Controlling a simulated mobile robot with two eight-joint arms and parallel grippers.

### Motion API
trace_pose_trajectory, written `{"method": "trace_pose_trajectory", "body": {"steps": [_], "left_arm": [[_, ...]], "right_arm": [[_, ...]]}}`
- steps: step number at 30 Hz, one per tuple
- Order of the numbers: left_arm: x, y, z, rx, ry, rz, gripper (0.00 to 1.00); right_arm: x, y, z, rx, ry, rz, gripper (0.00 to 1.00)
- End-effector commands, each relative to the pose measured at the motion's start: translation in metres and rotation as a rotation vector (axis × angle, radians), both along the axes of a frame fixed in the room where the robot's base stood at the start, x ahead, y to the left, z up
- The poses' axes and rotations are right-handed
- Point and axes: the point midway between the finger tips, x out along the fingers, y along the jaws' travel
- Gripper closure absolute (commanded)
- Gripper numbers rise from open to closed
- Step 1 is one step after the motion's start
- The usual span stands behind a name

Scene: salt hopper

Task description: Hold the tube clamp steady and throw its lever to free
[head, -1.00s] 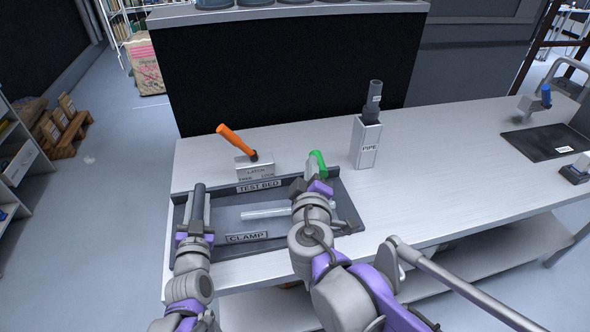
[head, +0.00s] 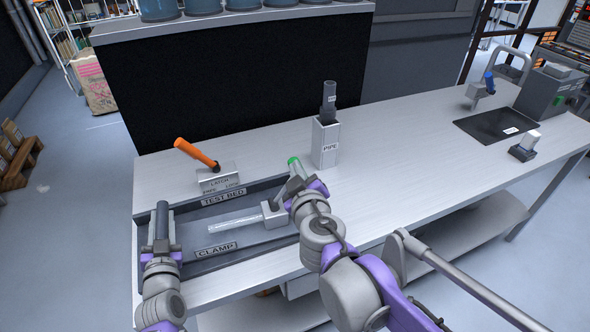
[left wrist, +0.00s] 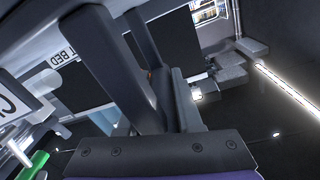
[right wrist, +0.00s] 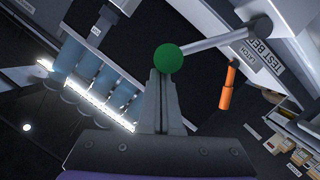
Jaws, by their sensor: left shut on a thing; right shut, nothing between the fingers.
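The tube clamp (head: 274,213) is a grey block at the right end of the clear tube (head: 235,222), in the dark tray (head: 185,258). Its pale lever (right wrist: 212,41) ends in a round green knob (right wrist: 168,58). The knob also shows in the head view (head: 293,161). My right gripper (right wrist: 161,78) is shut and empty; its fingertips are at the knob, and contact is unclear. My left gripper (head: 162,208) is at the tray's left end, away from the clamp block, shut on a dark part that I cannot identify. It shows large in the left wrist view (left wrist: 125,30).
The latch block (head: 219,179) with an orange handle (head: 196,153) stands behind the tray. A pipe stand (head: 325,143) holds a dark pipe (head: 329,98) right of the knob. The table (head: 415,160) is clear between the stand and the black mat (head: 495,127).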

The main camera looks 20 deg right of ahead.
Motion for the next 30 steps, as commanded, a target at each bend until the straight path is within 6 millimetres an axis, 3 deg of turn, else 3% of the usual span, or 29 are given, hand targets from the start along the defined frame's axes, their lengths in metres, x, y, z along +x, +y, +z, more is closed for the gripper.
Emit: {"method": "trace_pose_trajectory", "body": {"steps": [11, 30], "left_arm": [[-0.001, -0.002, -0.004, 0.002, 0.012, -0.005, 1.0], [-0.001, -0.002, -0.004, 0.002, 0.012, -0.006, 1.0]], "right_arm": [[-0.004, 0.001, 0.0, -0.001, 0.0, 0.0, 1.0], [-0.09, 0.021, 0.017, 0.0, -0.002, 0.001, 1.0]]}}
